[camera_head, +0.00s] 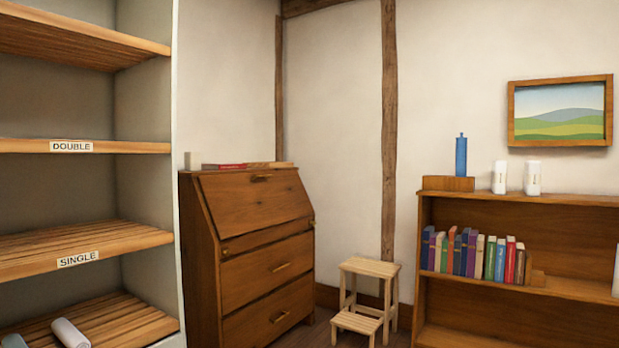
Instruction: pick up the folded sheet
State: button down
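I see nothing that is clearly a folded sheet. A pale rolled or rounded item (70,333) lies on the lowest visible slatted shelf at the bottom left. A grey item (14,341) beside it is cut off by the frame edge. I cannot tell what either one is. The shelf marked DOUBLE (120,146) and the shelf marked SINGLE (130,240) look bare where they show. My gripper is not in view.
A wooden bureau (265,245) stands right of the shelf unit, with books on top. A small step stool (368,270) stands near the wall. A bookcase (520,205) with books, a blue bottle (461,157) and white containers is at right.

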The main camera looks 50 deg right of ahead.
aim_at(499, 168)
jog(key=z, duration=2.85)
jog(key=i+j+z, duration=0.15)
jog(key=z, duration=0.2)
jog(key=i+j+z, duration=0.2)
jog(key=z, duration=0.2)
